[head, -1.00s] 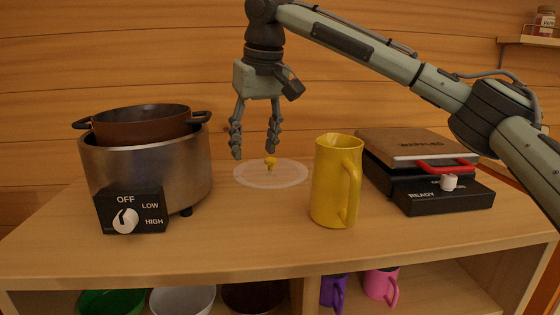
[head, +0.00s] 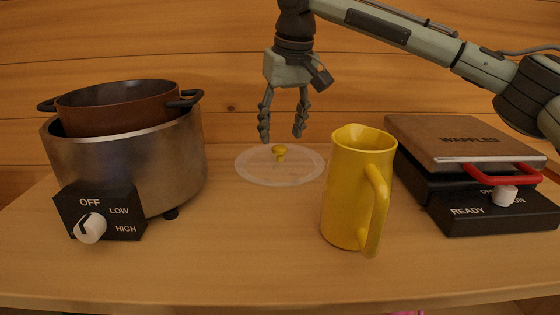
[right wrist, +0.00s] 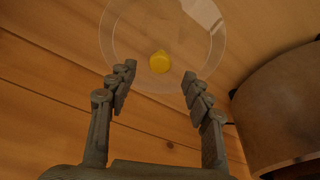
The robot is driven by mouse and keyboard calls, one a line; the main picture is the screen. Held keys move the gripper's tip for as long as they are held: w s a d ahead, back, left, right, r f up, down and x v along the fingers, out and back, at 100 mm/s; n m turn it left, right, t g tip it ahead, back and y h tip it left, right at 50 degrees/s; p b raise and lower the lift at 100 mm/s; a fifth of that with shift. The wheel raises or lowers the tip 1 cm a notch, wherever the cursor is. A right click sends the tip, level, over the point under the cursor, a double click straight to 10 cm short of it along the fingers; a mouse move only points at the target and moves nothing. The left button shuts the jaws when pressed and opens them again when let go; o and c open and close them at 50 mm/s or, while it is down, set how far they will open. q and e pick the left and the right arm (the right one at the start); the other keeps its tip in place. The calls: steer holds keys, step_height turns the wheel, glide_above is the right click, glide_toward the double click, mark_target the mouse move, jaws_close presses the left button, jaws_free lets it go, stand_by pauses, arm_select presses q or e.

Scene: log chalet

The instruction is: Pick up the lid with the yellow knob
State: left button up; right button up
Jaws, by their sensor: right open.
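The clear round lid (head: 258,172) lies flat on the wooden counter, between the cooker and the yellow pitcher. Its yellow knob (head: 280,151) stands up at the centre. My right gripper (head: 282,138) points down with its fingers spread, just above the knob and apart from it. In the right wrist view, the lid (right wrist: 120,45) shows beyond the open fingertips of the gripper (right wrist: 155,82). The yellow knob (right wrist: 159,62) appears roughly between the two fingers, a little beyond the tips. Nothing is between the fingers. My left gripper is not in view.
A metal cooker (head: 180,165) holding a brown pot (head: 120,110) stands at left. The yellow pitcher (head: 350,195) stands close to the lid's right side. A waffle maker (head: 440,145) is at right. The wooden wall is behind; the counter front (head: 230,260) is clear.

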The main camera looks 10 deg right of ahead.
mark_target(280, 147)
steer(key=shift+x, duration=1.85)
steer(key=shift+r, duration=0.1)
jaws_close()
